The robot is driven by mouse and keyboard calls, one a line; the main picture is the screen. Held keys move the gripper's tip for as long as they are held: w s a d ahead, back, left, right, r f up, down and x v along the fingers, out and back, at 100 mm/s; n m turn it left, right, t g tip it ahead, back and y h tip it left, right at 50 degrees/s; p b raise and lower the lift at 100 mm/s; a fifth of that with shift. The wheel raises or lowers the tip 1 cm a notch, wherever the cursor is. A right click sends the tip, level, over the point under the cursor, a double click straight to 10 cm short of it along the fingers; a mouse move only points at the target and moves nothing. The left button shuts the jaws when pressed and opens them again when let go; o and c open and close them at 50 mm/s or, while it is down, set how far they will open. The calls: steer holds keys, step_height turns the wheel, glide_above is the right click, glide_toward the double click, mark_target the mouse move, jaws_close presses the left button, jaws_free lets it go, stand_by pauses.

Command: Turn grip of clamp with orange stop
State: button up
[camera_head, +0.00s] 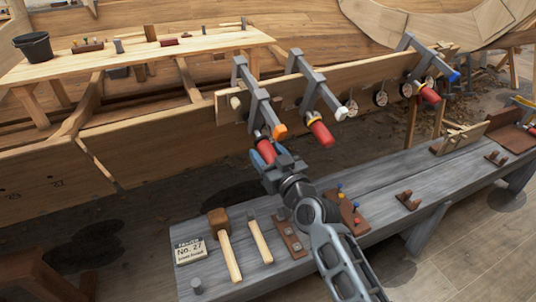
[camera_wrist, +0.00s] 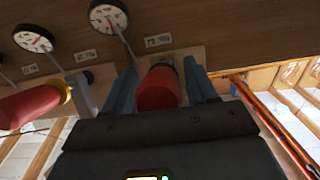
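The clamp with the orange stop (camera_head: 280,131) is the leftmost of three grey clamps on the plank. Its red grip (camera_head: 263,142) hangs below the bar, and its lower end is partly hidden by my gripper (camera_head: 264,157) in the head view. In the wrist view the red grip (camera_wrist: 158,90) sits between the two blue fingers of my gripper (camera_wrist: 160,88), end towards the camera. The fingers stand on either side of it, with a narrow gap seen at the right. Contact at the left is unclear.
A clamp with a white stop (camera_head: 341,113) has its red grip close by on the right; a red grip (camera_wrist: 30,106) shows left in the wrist view. A clamp with a blue stop (camera_head: 454,77) is farther right. Below, the grey bench (camera_head: 350,185) holds a mallet (camera_head: 224,240).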

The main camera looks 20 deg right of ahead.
steer(key=c, duration=0.8)
steer(key=shift+f, duration=0.1)
steer(key=shift+b, duration=0.35)
steer(key=m+y+b, duration=0.1)
steer(key=b, duration=0.2)
steer(key=shift+f, duration=0.25)
steer(key=b, duration=0.2)
steer(key=shift+m+y+b, duration=0.3)
steer(key=shift+m, duration=0.1)
steer(key=m+y+b, duration=0.2)
steer(key=b, duration=0.2)
steer(key=shift+r+b, duration=0.1)
steer(key=shift+b, duration=0.2)
steer(key=shift+a+r+m+y+b, duration=0.2)
steer(key=shift+m+y+b, duration=0.3)
steer(key=shift+m+b, duration=0.35)
